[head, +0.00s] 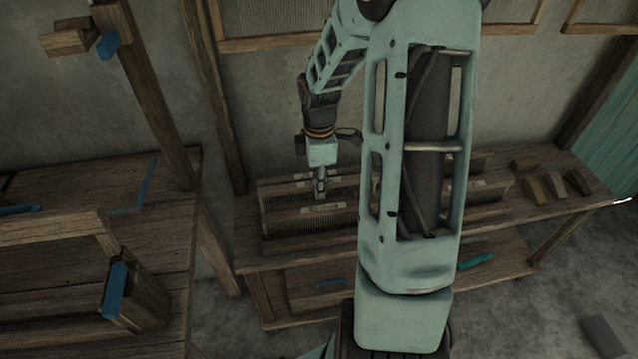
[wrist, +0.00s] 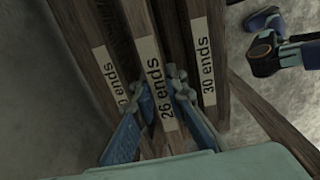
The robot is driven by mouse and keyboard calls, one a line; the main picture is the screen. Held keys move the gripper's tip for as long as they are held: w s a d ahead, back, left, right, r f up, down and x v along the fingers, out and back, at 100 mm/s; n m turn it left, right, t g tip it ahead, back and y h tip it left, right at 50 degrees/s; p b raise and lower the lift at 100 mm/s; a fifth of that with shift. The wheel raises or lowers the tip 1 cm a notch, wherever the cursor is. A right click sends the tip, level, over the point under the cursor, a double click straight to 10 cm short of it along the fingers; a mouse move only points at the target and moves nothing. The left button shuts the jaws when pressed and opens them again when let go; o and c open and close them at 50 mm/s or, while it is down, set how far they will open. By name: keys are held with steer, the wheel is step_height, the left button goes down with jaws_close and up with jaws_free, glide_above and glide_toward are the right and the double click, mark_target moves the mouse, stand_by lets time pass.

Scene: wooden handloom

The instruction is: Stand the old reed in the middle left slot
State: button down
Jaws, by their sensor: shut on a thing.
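My gripper (head: 321,190) points down over the left part of the bench rack. In the wrist view its two blue fingers (wrist: 164,98) are shut on the wooden reed labelled "26 ends" (wrist: 151,58), one finger on each side of its top bar. This reed is between two others, about parallel to them. Its lower edge is hidden, so I cannot tell whether it rests fully in the middle left slot. The reed labelled "30 ends" (wrist: 197,30) stands on the robot side (head: 280,222). Another reed (wrist: 97,38), its number partly covered by a finger, is on the wall side.
The bench (head: 250,262) stands along the wall. More reeds (head: 480,184) stand to the right, partly behind my arm. Several small wooden blocks (head: 555,186) lie at the bench's right end. A loom frame (head: 150,100) rises at the left. A lower shelf (head: 300,300) holds blue pieces.

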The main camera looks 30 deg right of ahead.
steer(key=shift+f+b, duration=0.7)
steer(key=shift+f, duration=0.75)
steer(key=c, duration=1.9)
jaws_free()
steer(key=shift+r, duration=0.1)
step_height(320, 180, up, 12)
steer(key=shift+f, duration=0.1)
